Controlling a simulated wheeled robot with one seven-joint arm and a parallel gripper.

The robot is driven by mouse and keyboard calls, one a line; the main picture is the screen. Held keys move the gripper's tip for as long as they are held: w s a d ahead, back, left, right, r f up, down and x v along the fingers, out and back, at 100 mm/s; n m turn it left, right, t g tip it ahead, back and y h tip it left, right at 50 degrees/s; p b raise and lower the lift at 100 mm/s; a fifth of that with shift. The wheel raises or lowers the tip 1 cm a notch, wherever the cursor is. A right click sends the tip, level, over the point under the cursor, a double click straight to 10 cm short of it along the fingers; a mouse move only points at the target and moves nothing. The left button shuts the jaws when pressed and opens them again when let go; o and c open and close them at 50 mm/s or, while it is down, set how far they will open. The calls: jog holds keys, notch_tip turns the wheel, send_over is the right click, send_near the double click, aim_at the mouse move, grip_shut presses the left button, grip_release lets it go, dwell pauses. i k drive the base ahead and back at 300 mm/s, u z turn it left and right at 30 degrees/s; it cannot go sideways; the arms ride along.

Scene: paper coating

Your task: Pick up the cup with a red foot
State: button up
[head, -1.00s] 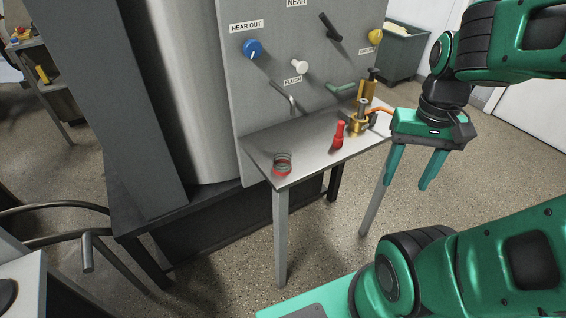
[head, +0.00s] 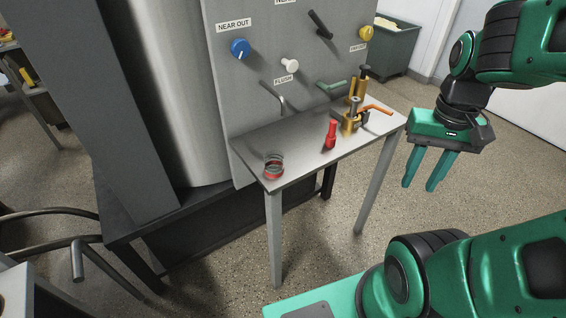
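The cup with a red foot (head: 273,172) stands near the front left corner of the small metal table (head: 315,161) in the head view. It is a short clear cup with a red band at its base. My gripper (head: 422,185) is at the right of the view, beyond the table's right edge, pointing down. Its two green fingers are apart with nothing between them. It is well away from the cup, and other things on the table stand between them.
A red bottle-like object (head: 331,135) stands mid-table. A brass device with an orange handle (head: 352,120) is at the table's right end. A grey panel (head: 245,85) with a blue knob (head: 240,48) and levers rises behind. A tubular chair (head: 75,250) is at left.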

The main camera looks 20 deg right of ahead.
aim_at(274, 160)
jog(key=k, duration=1.85)
jog(key=u, duration=0.45)
jog(key=i, duration=1.5)
